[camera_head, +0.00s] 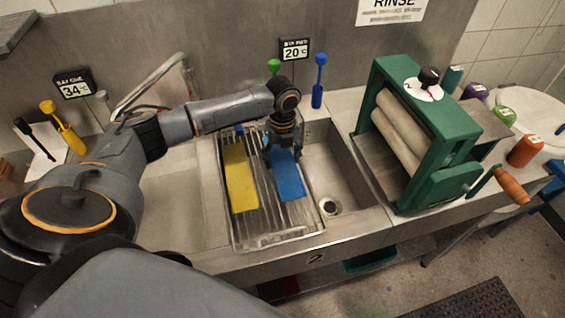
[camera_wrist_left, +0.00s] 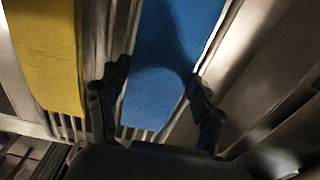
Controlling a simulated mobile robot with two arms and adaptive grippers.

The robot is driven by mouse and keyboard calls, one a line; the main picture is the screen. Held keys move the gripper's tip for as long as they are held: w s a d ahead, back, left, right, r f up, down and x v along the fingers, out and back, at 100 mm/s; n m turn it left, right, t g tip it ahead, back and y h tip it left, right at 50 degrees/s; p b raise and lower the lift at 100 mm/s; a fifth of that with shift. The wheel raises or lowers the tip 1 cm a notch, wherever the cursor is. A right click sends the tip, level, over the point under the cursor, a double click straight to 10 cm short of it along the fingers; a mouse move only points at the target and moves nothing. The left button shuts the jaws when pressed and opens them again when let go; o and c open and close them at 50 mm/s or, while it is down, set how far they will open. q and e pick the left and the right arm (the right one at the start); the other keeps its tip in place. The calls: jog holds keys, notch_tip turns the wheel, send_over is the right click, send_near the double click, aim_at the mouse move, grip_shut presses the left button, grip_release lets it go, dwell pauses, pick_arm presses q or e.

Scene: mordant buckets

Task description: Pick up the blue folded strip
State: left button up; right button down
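The blue folded strip (camera_head: 289,182) lies flat on a metal rack (camera_head: 266,238) set over the sink. My left gripper (camera_head: 282,150) reaches down over the strip's far end. In the left wrist view the blue strip (camera_wrist_left: 172,62) passes between the two spread fingers (camera_wrist_left: 158,100), one near each long edge. The fingers look open; whether they touch the strip cannot be told. My right gripper is not in view.
A yellow strip (camera_head: 240,178) lies on the rack left of the blue one. A bare basin with a drain (camera_head: 330,206) is to the right. A green roller press (camera_head: 432,125) stands further right. A faucet (camera_head: 150,85) rises behind my left arm.

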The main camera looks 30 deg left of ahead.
pick_arm(q)
jog(key=shift+c, duration=0.8)
jog(key=shift+r, duration=0.15)
